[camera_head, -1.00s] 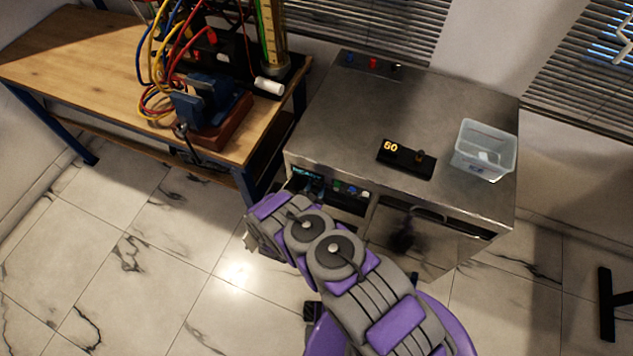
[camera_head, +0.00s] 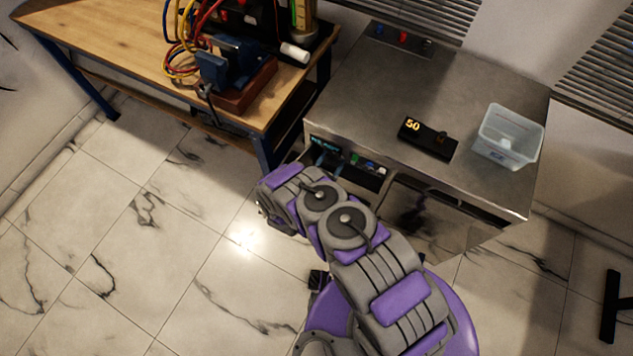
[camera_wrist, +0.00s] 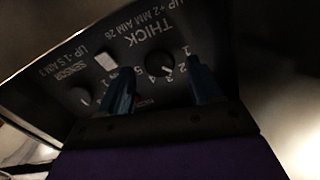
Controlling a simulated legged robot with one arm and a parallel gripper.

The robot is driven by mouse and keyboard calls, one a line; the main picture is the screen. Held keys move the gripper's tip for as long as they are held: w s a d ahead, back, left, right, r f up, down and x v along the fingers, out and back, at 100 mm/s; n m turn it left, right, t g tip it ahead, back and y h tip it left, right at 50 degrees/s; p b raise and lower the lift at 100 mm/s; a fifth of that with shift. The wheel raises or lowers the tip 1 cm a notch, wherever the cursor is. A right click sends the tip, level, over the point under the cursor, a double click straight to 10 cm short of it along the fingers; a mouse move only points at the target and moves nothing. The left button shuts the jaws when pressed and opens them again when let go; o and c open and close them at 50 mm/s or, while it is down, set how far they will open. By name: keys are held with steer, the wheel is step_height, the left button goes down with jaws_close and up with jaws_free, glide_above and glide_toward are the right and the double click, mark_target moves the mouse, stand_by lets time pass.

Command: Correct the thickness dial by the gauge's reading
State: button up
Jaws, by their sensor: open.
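In the wrist view, a dark panel, upside down, carries the THICK dial (camera_wrist: 160,65), a round black knob ringed by numbers 1 to 5. Its small white mark seems to point between 2 and 3. My gripper (camera_wrist: 161,90) is open, with one blue finger on each side of the dial's lower part; I cannot tell whether they touch it. The text beside THICK reads "UP +2 MM AIM 26". In the head view, the black gauge (camera_head: 428,138) on the steel cabinet top shows a yellow 50. My arm partly hides the panel there.
A SENSOR knob (camera_wrist: 78,97) and a pale square button (camera_wrist: 105,61) are beside the left finger. A clear bin (camera_head: 508,136) stands right of the gauge on the cabinet (camera_head: 370,85). A wooden bench (camera_head: 130,45) with a blue vise (camera_head: 232,65) stands left.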

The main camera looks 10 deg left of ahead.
steer(key=v, duration=1.5)
steer(key=shift+b, duration=0.4)
steer(key=shift+a, duration=0.1)
